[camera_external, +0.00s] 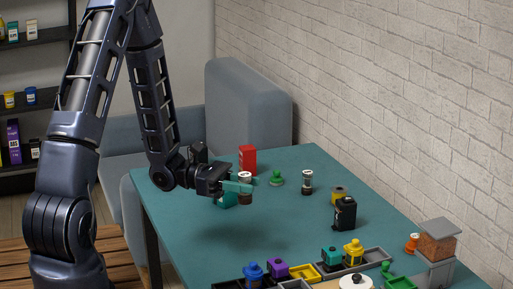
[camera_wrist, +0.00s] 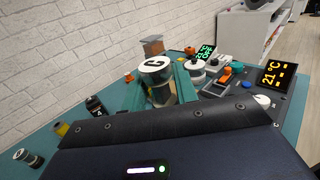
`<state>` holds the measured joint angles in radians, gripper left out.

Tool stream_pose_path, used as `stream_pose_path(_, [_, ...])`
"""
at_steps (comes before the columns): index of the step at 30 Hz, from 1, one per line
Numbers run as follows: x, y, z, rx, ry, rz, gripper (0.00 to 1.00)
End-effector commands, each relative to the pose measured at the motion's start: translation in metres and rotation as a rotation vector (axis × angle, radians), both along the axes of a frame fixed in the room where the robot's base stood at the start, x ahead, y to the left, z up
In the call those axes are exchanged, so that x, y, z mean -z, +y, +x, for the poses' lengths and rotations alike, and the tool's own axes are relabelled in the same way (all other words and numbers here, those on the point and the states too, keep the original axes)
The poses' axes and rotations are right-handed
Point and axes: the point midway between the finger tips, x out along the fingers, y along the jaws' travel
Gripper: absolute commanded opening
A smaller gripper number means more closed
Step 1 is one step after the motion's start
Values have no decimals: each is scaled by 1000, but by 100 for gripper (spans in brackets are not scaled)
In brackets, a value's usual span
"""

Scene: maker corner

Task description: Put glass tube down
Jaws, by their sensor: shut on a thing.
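My gripper (camera_external: 238,187) is shut on a glass tube (camera_external: 245,177) with a pale top and a dark lower band, over the far left part of the teal table (camera_external: 200,222). A soft shadow on the table suggests it is held above the surface. In the wrist view the glass tube (camera_wrist: 156,68) shows its white cap with a black mark, between the two green fingers of my gripper (camera_wrist: 160,90). Its lower end is hidden there. A similar capped tube (camera_external: 307,182) stands upright on the table to the right.
The table's middle is clear. A brick wall borders the right.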

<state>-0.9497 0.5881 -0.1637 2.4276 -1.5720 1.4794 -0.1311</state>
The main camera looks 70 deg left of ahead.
Motion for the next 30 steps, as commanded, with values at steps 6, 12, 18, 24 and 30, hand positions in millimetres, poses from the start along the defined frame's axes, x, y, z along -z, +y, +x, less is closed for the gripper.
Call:
stream_pose_path(6, [-16,0,0,0,-1,1,6])
stream_pose_path(12, [-19,1,1,-2,0,0,6])
stream_pose_path(18, [-16,26,22,-71,-1,1,6])
stream_pose_path(24, [-14,92,69,-244,-2,1,6])
stream_pose_path(30, [-19,168,113,-441,-2,1,6])
